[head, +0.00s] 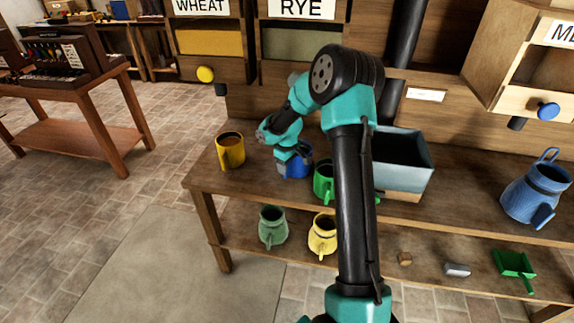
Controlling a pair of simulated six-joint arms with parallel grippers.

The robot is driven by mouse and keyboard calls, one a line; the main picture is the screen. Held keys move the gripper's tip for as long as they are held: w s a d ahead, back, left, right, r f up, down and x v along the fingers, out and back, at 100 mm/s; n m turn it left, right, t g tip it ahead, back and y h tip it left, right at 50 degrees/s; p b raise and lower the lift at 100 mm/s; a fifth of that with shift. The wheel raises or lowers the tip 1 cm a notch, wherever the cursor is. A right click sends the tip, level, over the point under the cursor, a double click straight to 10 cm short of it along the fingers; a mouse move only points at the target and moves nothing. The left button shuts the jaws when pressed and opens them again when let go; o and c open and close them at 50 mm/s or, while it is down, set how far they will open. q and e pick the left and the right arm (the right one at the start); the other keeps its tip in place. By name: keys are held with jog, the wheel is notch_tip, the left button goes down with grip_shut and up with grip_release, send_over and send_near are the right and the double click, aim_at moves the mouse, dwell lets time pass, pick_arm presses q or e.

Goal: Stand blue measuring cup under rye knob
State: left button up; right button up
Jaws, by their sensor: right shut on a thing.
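The blue measuring cup (300,168) stands upright on or just above the wooden counter, below the rye bin (302,42). My right gripper (289,160) is shut on the cup and covers part of it. The rye bin has a white RYE label and a greenish window. My right arm passes in front of the area below this bin, so I cannot make out the rye knob or its spout. My left gripper is not in view.
A filled yellow cup (230,152) stands left on the counter (205,178), a green cup (323,183) close right of the blue one. A blue-grey box (408,150) and blue jug (535,190) are further right. Green (272,228) and yellow (322,235) jugs stand on the lower shelf.

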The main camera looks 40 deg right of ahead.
jog(key=o, duration=1.3)
jog(key=shift+o, duration=0.2)
